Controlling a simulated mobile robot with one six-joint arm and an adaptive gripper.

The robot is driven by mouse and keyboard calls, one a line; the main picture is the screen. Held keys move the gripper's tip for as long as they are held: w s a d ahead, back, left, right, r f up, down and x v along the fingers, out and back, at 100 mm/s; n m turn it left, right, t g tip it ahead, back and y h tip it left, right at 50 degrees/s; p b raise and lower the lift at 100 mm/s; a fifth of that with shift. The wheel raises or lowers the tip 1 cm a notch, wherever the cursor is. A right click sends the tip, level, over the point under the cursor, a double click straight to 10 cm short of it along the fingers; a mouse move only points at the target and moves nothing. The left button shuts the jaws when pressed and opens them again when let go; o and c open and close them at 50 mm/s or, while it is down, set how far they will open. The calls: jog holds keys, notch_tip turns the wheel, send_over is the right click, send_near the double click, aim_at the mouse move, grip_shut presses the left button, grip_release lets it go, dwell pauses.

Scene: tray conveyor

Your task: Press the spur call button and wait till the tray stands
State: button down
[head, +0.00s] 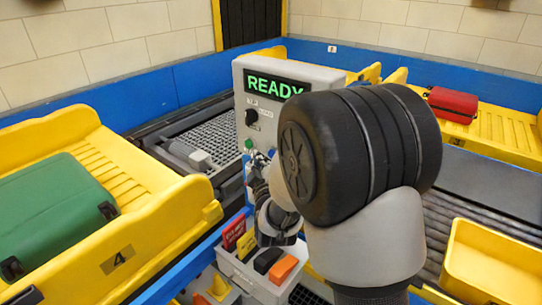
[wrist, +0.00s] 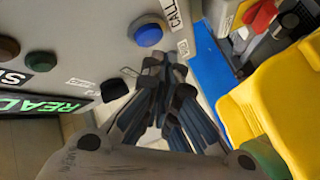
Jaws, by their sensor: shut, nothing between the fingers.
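The grey control box (head: 300,72) stands in the middle of the head view with a lit green READY display (head: 278,87). In the wrist view a blue button (wrist: 148,32) sits on the panel beside a CALL label (wrist: 174,14). My gripper (wrist: 163,66) is shut and empty, its tips a little below the blue button in the picture; a gap shows between them. A yellow tray marked 4 (head: 120,258) holds a green suitcase (head: 52,217) at left.
A red suitcase (head: 452,105) lies in a yellow tray at the back right. An empty yellow tray (head: 495,262) is at lower right. A white bin (head: 240,268) with coloured tags stands below the panel. Green (wrist: 42,60) and dark red (wrist: 8,48) buttons and a black knob (wrist: 113,90) are nearby.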

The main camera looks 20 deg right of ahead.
jog(key=shift+d, duration=0.1)
jog(key=shift+w+d+b, duration=0.25)
jog(key=shift+b, duration=0.05)
jog(key=shift+w+d+b, duration=0.3)
jog(key=shift+d, duration=0.15)
dwell(0.8)
dwell(0.4)
jog(key=shift+s+a+b, duration=0.3)
jog(key=shift+s+a, duration=0.25)
jog(key=shift+a, duration=0.2)
